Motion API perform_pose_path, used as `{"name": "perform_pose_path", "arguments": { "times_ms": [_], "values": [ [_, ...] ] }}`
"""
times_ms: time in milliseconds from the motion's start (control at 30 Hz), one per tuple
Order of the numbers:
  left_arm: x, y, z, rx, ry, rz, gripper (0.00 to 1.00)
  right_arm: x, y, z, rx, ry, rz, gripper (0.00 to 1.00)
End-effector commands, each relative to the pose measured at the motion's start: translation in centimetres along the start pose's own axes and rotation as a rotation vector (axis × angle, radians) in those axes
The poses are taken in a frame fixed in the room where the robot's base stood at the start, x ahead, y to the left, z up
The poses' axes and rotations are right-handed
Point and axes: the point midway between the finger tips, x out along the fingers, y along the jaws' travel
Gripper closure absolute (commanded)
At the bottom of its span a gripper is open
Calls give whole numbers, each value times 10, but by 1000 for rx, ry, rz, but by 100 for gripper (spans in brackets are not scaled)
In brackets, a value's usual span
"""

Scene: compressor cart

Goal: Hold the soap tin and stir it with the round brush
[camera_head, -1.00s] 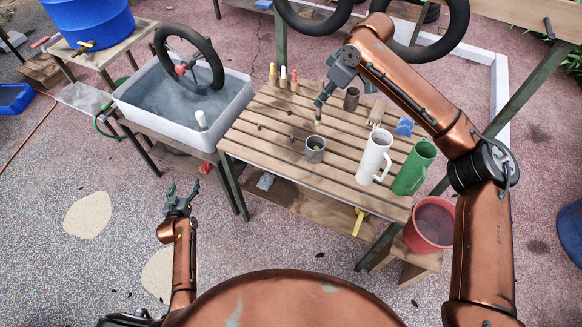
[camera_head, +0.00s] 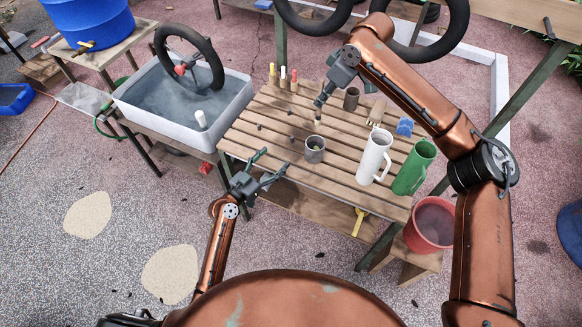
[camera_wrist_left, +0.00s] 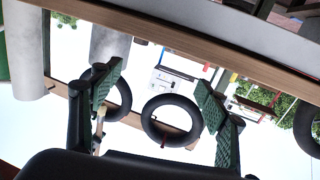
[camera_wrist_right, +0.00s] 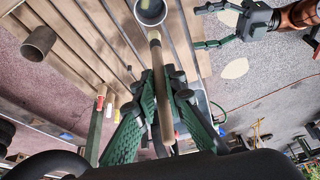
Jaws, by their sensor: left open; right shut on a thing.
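The soap tin (camera_head: 315,151) is a small grey open tin standing upright on the slatted bench; it also shows at the top of the right wrist view (camera_wrist_right: 150,10). My right gripper (camera_head: 319,101) is shut on the round brush (camera_head: 318,117), gripping its wooden handle (camera_wrist_right: 157,70).
A white jug (camera_head: 373,157) and a green jug (camera_head: 413,167) stand right of the tin. A brown cup (camera_head: 351,98) and several small bottles (camera_head: 283,77) stand behind. A water basin (camera_head: 182,105) is left of the bench. The bench (camera_head: 345,183) is clear before the tin.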

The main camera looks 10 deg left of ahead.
Motion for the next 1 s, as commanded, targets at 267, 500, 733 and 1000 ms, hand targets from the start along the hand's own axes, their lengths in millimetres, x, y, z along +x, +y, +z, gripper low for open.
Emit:
{"name": "perform_pose_path", "arguments": {
  "times_ms": [267,500,733,1000],
  "values": [
    [10,70,-6,30,23,132,31,0,0,0,0,0,0,100],
    [31,79,-8,30,27,143,31,0,0,0,0,0,0,100],
    [73,85,-9,28,26,144,31,0,0,0,0,0,0,100],
    [114,90,-9,31,25,141,31,0,0,0,0,0,0,100]
  ]
}}
